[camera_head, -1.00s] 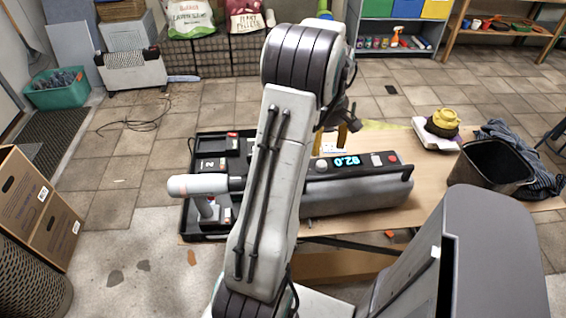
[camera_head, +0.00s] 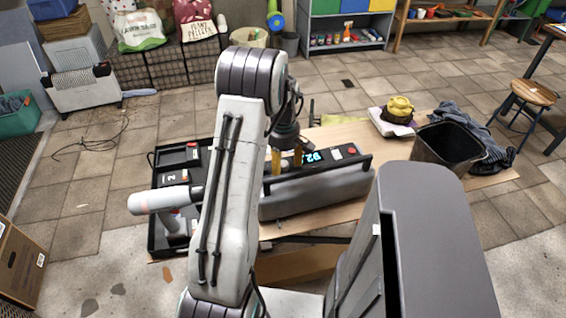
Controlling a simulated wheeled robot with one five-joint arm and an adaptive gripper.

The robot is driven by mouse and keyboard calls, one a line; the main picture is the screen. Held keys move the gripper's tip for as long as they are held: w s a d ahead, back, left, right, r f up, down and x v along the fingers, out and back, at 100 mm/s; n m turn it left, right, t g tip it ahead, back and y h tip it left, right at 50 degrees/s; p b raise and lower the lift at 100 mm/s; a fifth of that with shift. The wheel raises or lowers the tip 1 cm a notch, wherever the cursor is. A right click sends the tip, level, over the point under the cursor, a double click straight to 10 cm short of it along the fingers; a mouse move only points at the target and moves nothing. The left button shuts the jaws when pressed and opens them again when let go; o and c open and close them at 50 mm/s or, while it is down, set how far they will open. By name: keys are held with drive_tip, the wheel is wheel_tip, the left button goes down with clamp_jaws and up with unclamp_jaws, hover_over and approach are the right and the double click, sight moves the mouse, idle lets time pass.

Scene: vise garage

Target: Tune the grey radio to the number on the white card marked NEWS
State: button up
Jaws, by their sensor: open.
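The grey radio (camera_head: 315,192) lies on the wooden table in the head view, right of my arm. Its dark top panel has a lit blue display (camera_head: 313,156), partly covered; the digits I can make out look like 92. A red button (camera_head: 351,153) sits at the panel's right end. My gripper (camera_head: 286,160) points down with two yellow fingers apart, over the left part of the panel. The dial there is hidden or too small to make out, and I cannot tell if the fingers touch anything. I cannot make out the NEWS card.
A black tray (camera_head: 160,250) with compartments and a white-handled tool (camera_head: 160,200) stand left of my arm. A yellow object on a white base (camera_head: 396,116), a dark bin (camera_head: 446,146) and a dark cloth (camera_head: 490,152) are at the table's right. Bare tabletop shows right of the radio.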

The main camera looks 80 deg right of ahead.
drive_tip(key=shift+f, duration=0.2)
drive_tip(key=shift+c, duration=0.2)
clamp_jaws()
idle(0.4)
